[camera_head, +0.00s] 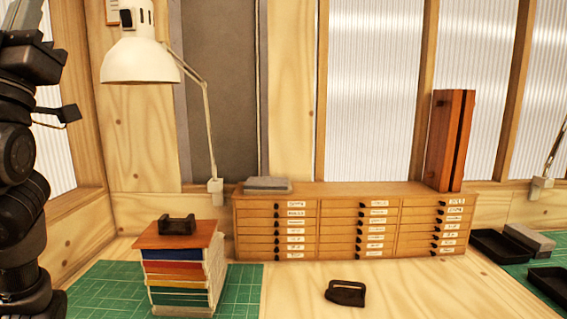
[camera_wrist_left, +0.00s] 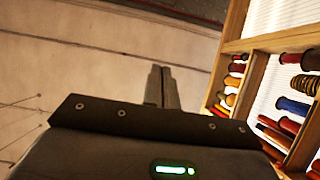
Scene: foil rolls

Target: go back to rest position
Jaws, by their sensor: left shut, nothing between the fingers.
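My left arm (camera_head: 18,160) stands upright along the left edge of the head view, clear of the bench. Its gripper cannot be made out there. In the left wrist view my left gripper (camera_wrist_left: 162,72) has its two dark fingers together with nothing between them. It points towards a pale panelled surface, touching nothing that I can see. My right arm and gripper show in neither view.
A colourful stack (camera_head: 182,272) topped by a wooden board and black block (camera_head: 176,224) stands on a green mat (camera_head: 245,288). A black handled tool (camera_head: 345,293) lies right of it. Behind are a drawer cabinet (camera_head: 340,240) and lamp (camera_head: 140,62). Coloured rolls (camera_wrist_left: 293,105) fill a wooden rack.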

